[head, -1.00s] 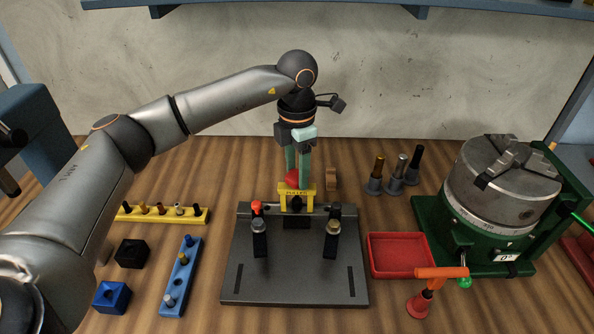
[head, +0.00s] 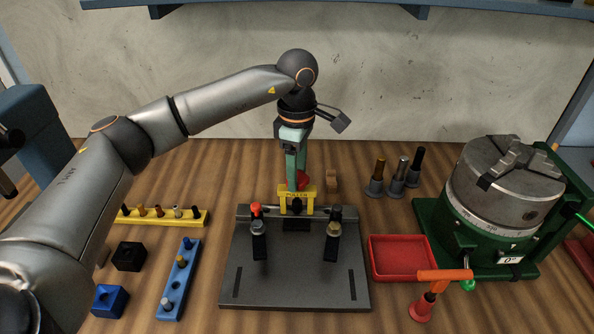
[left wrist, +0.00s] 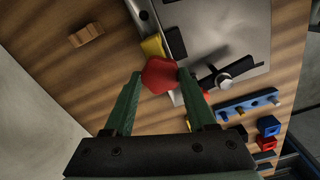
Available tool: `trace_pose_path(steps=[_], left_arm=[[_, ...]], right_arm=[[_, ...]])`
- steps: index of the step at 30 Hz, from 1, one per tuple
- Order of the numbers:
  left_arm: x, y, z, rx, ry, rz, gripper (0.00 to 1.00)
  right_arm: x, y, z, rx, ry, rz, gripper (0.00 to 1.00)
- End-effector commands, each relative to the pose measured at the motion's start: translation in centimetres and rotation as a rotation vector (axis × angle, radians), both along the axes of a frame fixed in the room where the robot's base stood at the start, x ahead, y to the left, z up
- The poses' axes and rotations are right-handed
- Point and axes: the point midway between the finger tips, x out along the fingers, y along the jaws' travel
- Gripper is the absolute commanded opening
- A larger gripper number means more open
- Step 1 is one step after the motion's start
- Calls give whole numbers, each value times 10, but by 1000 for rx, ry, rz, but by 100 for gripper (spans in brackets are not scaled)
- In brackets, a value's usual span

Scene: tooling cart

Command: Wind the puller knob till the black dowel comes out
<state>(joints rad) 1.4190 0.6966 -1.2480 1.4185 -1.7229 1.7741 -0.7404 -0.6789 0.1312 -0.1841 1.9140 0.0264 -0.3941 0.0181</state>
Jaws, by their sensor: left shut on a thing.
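The yellow puller (head: 312,194) stands at the back edge of the grey fixture plate (head: 290,280). Its red knob (head: 304,180) is on top. My left gripper (head: 296,178) points down from above and is shut on the red knob. In the left wrist view the red knob (left wrist: 160,75) sits between the tips of the two green fingers, with part of the yellow puller (left wrist: 152,46) beyond it. My right gripper is not in view.
A yellow rack (head: 190,219), a blue rack (head: 177,290) and small blocks are left. A red tray (head: 402,274), several standing pins (head: 398,173) and a green-based chuck (head: 505,190) are right.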

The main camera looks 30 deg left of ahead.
Motion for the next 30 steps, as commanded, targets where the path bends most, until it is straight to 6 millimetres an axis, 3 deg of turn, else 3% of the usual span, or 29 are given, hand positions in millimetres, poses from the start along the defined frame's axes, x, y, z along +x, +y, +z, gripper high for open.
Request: trace_pose_path(steps=[21,22,30], left_arm=[[0,-1,1,-2,-2,-80,1],[0,-1,1,-2,-2,-80,59],[0,0,0,-1,-1,-78,87]], right_arm=[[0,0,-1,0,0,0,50],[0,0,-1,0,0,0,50],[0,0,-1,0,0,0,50]])
